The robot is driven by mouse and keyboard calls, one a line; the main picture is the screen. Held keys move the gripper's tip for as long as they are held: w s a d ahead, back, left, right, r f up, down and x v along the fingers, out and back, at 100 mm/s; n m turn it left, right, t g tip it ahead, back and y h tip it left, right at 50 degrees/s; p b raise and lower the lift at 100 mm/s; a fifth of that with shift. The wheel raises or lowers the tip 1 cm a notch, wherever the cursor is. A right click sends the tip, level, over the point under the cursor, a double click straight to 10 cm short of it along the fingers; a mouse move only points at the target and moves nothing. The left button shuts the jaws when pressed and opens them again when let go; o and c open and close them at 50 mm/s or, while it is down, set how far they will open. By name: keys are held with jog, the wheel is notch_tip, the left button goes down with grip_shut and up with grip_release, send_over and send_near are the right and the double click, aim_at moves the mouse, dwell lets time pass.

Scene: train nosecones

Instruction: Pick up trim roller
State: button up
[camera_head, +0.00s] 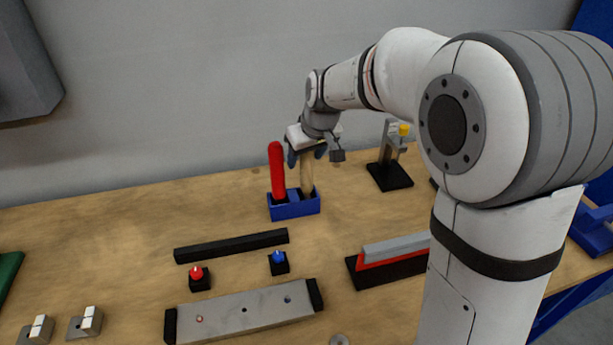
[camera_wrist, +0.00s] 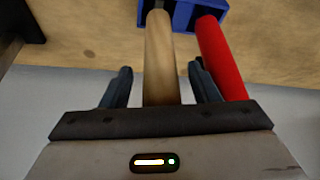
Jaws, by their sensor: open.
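A tool with a pale wooden handle, which I take for the trim roller (camera_head: 307,178), stands upright in a blue holder (camera_head: 294,211). Its lower end is hidden in the holder. In the wrist view the wooden handle (camera_wrist: 159,58) runs between the two dark fingers of my gripper (camera_wrist: 161,85), with a gap on each side. My gripper (camera_head: 306,156) is open around the top of the handle, pointing down from above. A red-handled tool (camera_head: 276,170) stands in the same holder, just left of the wooden handle; it also shows close beside one finger in the wrist view (camera_wrist: 220,58).
A black stand with a yellow knob (camera_head: 391,168) is to the right of the holder. In front lie a black bar (camera_head: 231,246), red (camera_head: 197,272) and blue (camera_head: 278,257) knobs on black blocks, and a grey plate (camera_head: 245,311). A grey wall rises behind the table.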

jog(key=shift+w+a+f, duration=0.1)
jog(key=shift+w+f, duration=0.05)
jog(key=shift+f, duration=0.3)
jog(key=c, duration=1.1)
